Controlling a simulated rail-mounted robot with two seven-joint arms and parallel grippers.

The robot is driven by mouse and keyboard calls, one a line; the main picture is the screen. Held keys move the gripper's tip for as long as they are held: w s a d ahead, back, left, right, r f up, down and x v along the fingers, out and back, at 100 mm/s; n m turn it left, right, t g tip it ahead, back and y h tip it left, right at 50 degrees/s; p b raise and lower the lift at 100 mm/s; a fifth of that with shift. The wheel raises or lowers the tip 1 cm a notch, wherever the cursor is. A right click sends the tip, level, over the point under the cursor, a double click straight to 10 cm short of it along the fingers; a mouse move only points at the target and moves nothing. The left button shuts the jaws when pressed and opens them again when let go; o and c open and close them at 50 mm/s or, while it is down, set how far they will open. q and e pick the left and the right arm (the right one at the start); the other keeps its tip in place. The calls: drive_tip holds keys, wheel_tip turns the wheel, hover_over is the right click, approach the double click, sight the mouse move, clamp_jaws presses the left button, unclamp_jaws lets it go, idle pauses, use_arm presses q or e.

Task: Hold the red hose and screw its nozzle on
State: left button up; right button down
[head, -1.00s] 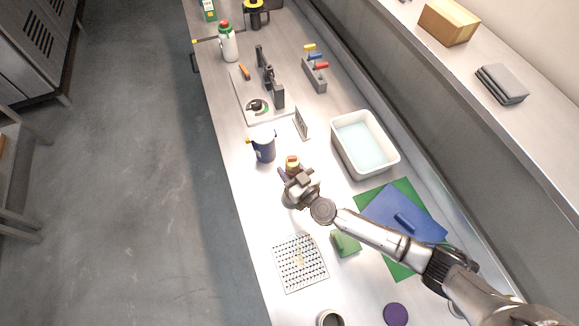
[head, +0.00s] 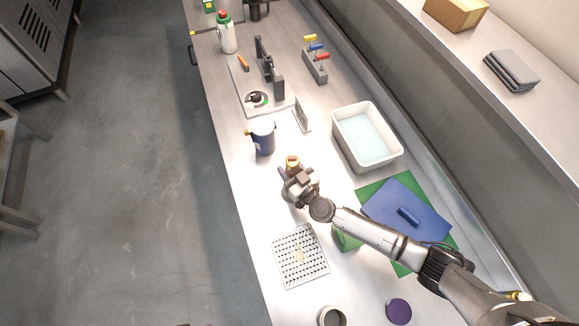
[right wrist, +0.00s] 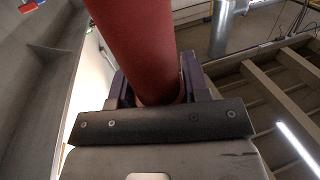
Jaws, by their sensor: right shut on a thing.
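My right gripper (head: 291,174) is over the middle of the bench in the head view. It is shut on a red tube-like thing (head: 292,161) with a yellow part near its top. In the right wrist view this red tube (right wrist: 140,45) is large, with its lower end between the purple fingers (right wrist: 190,80). I cannot tell whether it is the hose or the nozzle. A grey block (head: 314,68) farther back carries small yellow, blue and red (head: 322,58) pieces. My left gripper is not in view.
A white tub (head: 338,150) of pale liquid stands right of the gripper. A blue jug (head: 263,138) stands to its left. A dotted white plate (head: 300,256) lies nearer. A blue sheet (head: 385,208) lies on a green one under my arm's right side.

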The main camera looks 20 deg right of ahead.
idle(0.4)
drive_tip(key=c, duration=0.5)
unclamp_jaws()
drive_tip(key=shift+f, duration=0.1)
drive_tip(key=v, duration=1.2)
